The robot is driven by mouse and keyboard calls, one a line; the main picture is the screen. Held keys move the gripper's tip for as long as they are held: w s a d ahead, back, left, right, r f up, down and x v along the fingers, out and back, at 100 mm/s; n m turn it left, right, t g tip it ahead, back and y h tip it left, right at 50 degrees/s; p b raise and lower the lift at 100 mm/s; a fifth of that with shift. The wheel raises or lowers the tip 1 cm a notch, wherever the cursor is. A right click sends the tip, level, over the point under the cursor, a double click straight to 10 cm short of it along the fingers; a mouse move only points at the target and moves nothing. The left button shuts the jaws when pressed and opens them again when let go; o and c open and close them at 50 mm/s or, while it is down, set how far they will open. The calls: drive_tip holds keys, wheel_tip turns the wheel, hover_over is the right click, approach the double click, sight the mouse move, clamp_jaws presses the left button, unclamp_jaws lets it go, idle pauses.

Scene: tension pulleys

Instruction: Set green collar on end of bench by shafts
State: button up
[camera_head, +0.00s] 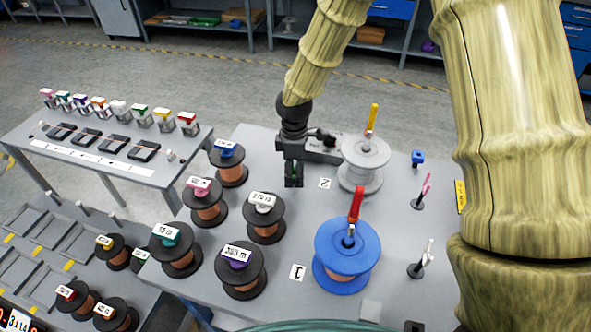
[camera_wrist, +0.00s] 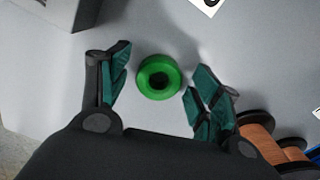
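The green collar (camera_wrist: 158,93) is a ring with a dark centre hole; it shows in the wrist view over the grey bench top, hole facing the camera. It sits between the spread fingers of my gripper (camera_wrist: 160,85), with a gap on both sides, nearer the fingertips. It appears to lie on the bench. In the head view my gripper (camera_head: 293,178) points down at the grey bench (camera_head: 312,215), left of the white spool. The collar is mostly hidden there by the fingers. I cannot tell which parts are the shafts.
A white spool (camera_head: 362,178) and a blue spool (camera_head: 330,275) stand on the right, marked 2 and 1. Several copper reels with black flanges (camera_head: 265,238) stand at left. Small stands (camera_head: 417,204) line the right side. A side table (camera_head: 110,170) holds coloured blocks.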

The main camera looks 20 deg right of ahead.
drive_tip(key=shift+r, duration=0.1)
wheel_tip(320, 180, up, 12)
idle(0.7)
